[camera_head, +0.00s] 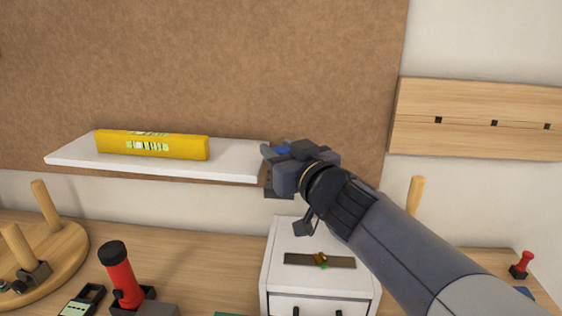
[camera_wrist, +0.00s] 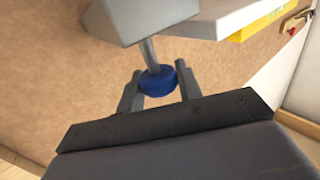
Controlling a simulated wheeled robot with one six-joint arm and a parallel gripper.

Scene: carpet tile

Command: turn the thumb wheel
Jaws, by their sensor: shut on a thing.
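The thumb wheel (camera_wrist: 158,81) is a small blue knob on a grey stem, seen between my gripper's fingers in the wrist view. The stem runs up to a light grey block (camera_wrist: 138,8). My gripper (camera_wrist: 159,88) is shut on the wheel, one finger on each side. In the head view my gripper (camera_head: 273,156) is at the right end of the white shelf, in front of the brown board. Only a bit of the blue wheel (camera_head: 282,150) shows there; my gripper hides most of it and its mount.
Below stand a white drawer unit (camera_head: 290,272) with a flat bar on top and a red-and-black cylinder (camera_head: 122,277). A wooden rack (camera_head: 480,118) hangs at the right.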

